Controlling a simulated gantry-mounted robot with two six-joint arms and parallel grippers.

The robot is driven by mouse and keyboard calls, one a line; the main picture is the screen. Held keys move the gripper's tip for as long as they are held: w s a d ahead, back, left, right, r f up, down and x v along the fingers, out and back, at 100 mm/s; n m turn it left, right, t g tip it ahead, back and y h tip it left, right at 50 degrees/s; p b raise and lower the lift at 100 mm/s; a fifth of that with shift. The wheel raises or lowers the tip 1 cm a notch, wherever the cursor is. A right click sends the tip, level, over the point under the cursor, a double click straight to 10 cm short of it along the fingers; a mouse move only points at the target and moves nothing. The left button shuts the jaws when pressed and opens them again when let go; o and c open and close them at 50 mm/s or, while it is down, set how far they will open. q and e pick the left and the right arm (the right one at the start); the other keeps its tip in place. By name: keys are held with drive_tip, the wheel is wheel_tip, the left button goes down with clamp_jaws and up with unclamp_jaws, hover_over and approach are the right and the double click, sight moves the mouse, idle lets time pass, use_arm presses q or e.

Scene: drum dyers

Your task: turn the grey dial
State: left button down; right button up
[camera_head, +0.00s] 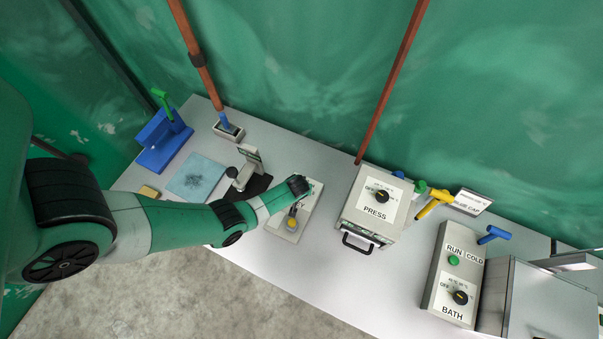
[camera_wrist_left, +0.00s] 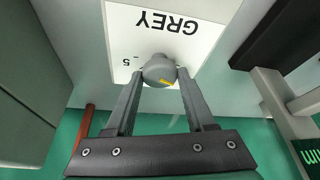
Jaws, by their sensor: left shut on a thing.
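The grey dial (camera_wrist_left: 159,70) is a round grey knob with a yellow mark, on a white plate (camera_wrist_left: 125,30) lettered GREY, upside down in the left wrist view. A "5" is printed beside it. My left gripper (camera_wrist_left: 160,78) is shut on the grey dial, one finger on each side. In the head view my left gripper (camera_head: 299,185) is over the far end of a small pale panel (camera_head: 273,221) on the bench; there the grey dial is hidden. A yellow knob (camera_head: 292,223) shows at the near end of this panel. My right gripper is not in view.
Right of the panel stands the PRESS box (camera_head: 350,211) with a black dial and front handle. Further right are the BATH control box (camera_head: 436,266) and coloured valve handles. A black-based stand (camera_head: 259,185) and a blue pad (camera_head: 199,178) lie to the left.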

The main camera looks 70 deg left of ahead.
use_arm(q)
drive_tip(key=m+t+h, duration=0.1)
drive_tip(key=m, duration=0.3)
drive_tip(key=shift+s+a+p, duration=0.1)
drive_tip(key=shift+p, duration=0.25)
drive_tip(key=m+t+h, duration=0.1)
drive_tip(key=m, duration=0.2)
drive_tip(key=shift+a+f+m, duration=0.1)
drive_tip(key=shift+m, duration=0.3)
drive_tip(key=m+h+b, duration=0.1)
drive_tip(key=m, duration=0.2)
drive_tip(key=shift+a+h, duration=0.1)
drive_tip(key=shift+h, duration=0.2)
drive_tip(key=shift+m+h, duration=0.7)
drive_tip(key=shift+m, duration=1.3)
drive_tip(key=shift+c, duration=1.3)
unclamp_jaws()
